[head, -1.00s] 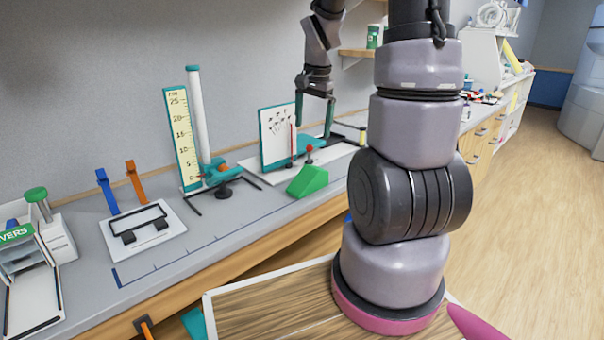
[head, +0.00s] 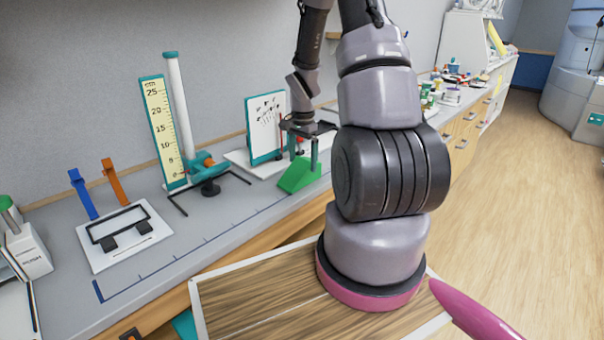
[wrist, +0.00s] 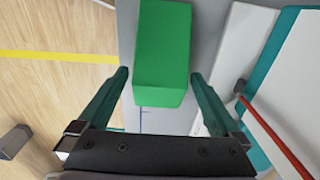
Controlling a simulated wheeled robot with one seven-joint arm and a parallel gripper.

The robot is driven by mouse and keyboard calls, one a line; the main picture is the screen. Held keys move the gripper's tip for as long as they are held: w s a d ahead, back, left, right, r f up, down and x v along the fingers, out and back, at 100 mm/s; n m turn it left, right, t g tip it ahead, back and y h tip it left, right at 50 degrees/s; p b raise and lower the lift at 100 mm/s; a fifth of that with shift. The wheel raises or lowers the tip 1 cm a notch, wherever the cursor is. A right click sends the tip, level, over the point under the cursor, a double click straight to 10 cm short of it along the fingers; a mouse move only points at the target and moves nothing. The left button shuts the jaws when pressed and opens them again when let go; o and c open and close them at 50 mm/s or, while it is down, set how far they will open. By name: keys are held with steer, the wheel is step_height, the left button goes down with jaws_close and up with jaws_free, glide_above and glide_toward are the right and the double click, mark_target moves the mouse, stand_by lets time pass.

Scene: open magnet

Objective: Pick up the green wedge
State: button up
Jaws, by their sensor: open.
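The green wedge (head: 300,175) sits on the grey counter, in front of the white board stand. In the wrist view the wedge (wrist: 162,50) fills the top middle. My gripper (head: 303,158) is low at the wedge in the head view. In the wrist view my gripper (wrist: 160,78) is open, with one teal finger on each side of the wedge's near end. Gaps show between the fingers and the wedge, and I see no contact.
A white base with a teal-framed board (head: 266,125) and a thin red rod (wrist: 272,135) stand close to the wedge. A tall ruler stand (head: 163,130) is further left. The counter (head: 235,215) is clear in front. A yellow line (wrist: 60,56) crosses the floor.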

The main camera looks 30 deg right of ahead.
mark_target(302, 170)
step_height(302, 170, down, 4)
steer(key=shift+a+f, duration=0.1)
steer(key=shift+f, duration=0.1)
steer(key=c, duration=1.2)
steer(key=shift+r, duration=0.15)
steer(key=shift+c, duration=0.2)
